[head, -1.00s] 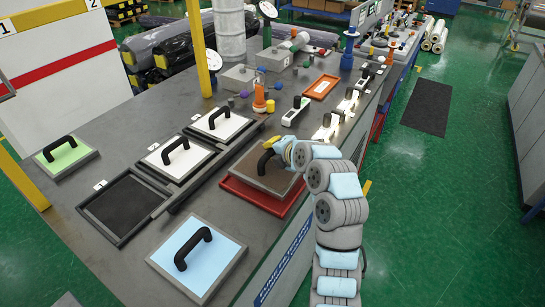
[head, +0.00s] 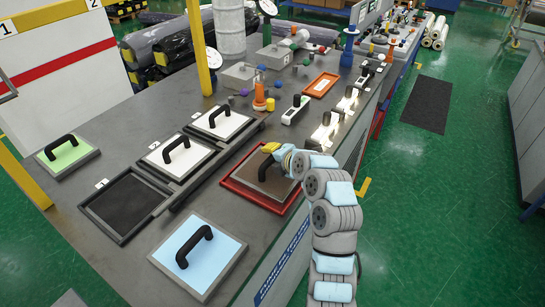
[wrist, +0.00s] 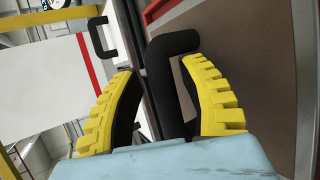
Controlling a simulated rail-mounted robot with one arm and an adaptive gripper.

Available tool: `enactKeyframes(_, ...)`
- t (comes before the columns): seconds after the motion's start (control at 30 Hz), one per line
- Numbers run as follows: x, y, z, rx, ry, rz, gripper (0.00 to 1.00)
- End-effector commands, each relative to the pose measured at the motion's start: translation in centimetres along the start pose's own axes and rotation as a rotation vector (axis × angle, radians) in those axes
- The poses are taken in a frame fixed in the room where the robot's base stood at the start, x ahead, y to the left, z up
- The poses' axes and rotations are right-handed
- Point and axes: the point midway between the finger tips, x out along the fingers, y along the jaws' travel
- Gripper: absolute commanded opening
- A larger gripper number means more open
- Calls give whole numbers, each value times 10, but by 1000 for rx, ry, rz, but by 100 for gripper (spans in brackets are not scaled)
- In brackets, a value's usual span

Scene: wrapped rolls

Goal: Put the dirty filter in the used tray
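The dirty filter (head: 279,184) is a brown panel with a grey frame and a black handle. It lies inside the red tray (head: 243,198) at the bench's right edge, the red rim showing around it. In the wrist view the brown face (wrist: 245,50) fills the right side. My gripper (head: 271,150) is at the handle, with one yellow finger showing above it. In the wrist view my gripper (wrist: 165,95) is open, its yellow fingers on either side of the black handle (wrist: 168,75). A gap shows left of the handle; contact on the right cannot be told.
An empty black frame (head: 113,237) is left of the red tray. Two white filters (head: 195,155) with handles sit in frames behind it. A blue filter (head: 226,248) lies in front and a green one (head: 77,157) at far left. Knobs and an orange cone (head: 259,98) stand behind.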

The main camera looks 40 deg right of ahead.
Motion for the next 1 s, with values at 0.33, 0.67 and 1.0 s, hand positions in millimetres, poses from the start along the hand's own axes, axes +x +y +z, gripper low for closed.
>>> enactKeyframes(0.33, -17, -1, 1, 0, 0, -1, 41)
enactKeyframes(0.67, -67, 0, 1, -1, -4, 2, 41)
enactKeyframes(1.0, -112, 0, 1, 1, -1, 0, 41)
